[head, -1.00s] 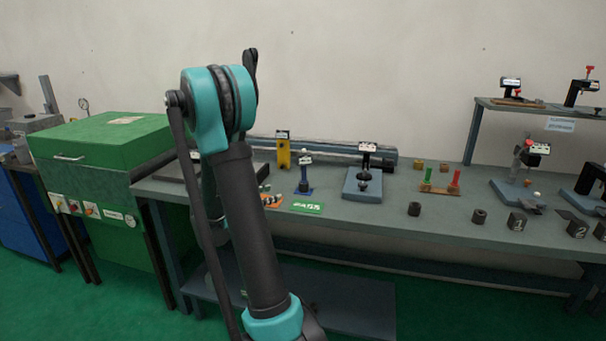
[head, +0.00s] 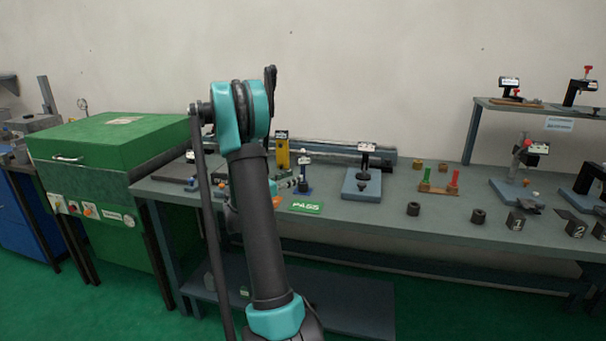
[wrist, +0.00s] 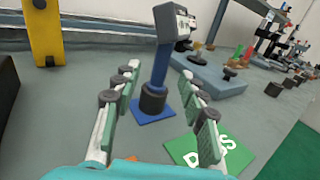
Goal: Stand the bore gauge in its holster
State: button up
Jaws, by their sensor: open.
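The bore gauge, as I take it, has a blue stem (wrist: 162,66) and a grey display head. It stands slightly tilted in the picture, its lower end in a dark ring (wrist: 152,99) on a blue plate (wrist: 148,118). In the head view the gauge (head: 304,174) is partly hidden by my gripper. My gripper (wrist: 160,76) is open and empty, its fingers spread to either side of the stem, and contact cannot be told. A yellow upright block (wrist: 43,36), possibly the holster, stands behind to the left. It also shows in the head view (head: 282,153).
A green PASS plate (head: 305,206) lies in front of the gauge. A grey-blue stand with a display (head: 362,184) is to the right, then a rack with red and green pieces (head: 438,188). A dark block (wrist: 6,88) is at the left. Bare bench lies between.

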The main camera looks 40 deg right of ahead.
aim_at(303, 173)
jog(key=shift+w+d, duration=0.2)
jog(key=shift+d, duration=1.25)
jog(key=shift+w+d, duration=0.15)
jog(key=shift+d, duration=1.25)
jog(key=shift+c, duration=0.6)
grip_shut()
